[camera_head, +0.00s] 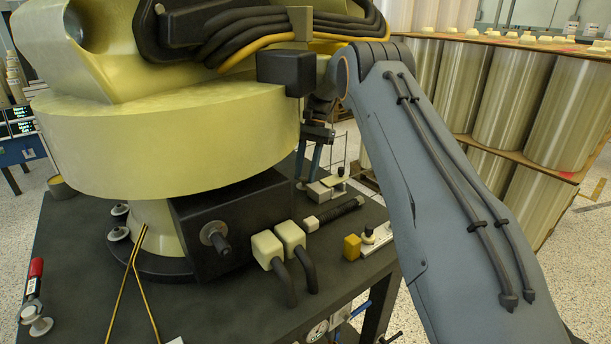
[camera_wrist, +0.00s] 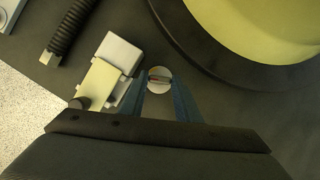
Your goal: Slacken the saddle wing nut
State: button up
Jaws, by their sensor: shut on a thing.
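In the wrist view, the blue fingers of my gripper (camera_wrist: 159,88) point down at the dark table top, one on each side of a small round pale piece with a dark slot across it, which I take for the saddle wing nut (camera_wrist: 158,76). My gripper is shut on it. A white block with a cream plate (camera_wrist: 105,76) lies just left of the fingers. In the head view, my gripper (camera_head: 307,172) shows small behind the yellow robot body, low over the table beside the white block (camera_head: 326,189). The wing nut itself is hidden there.
The large yellow robot (camera_head: 165,145) and its round dark base stand close to my gripper. A ribbed black hose piece (camera_head: 340,211), a yellow block (camera_head: 352,247) and two cream connectors (camera_head: 278,243) lie on the dark table (camera_head: 75,270). Racked cylinders (camera_head: 500,95) stand behind at right.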

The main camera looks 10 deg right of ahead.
dwell(0.4)
jog(key=o, duration=0.8)
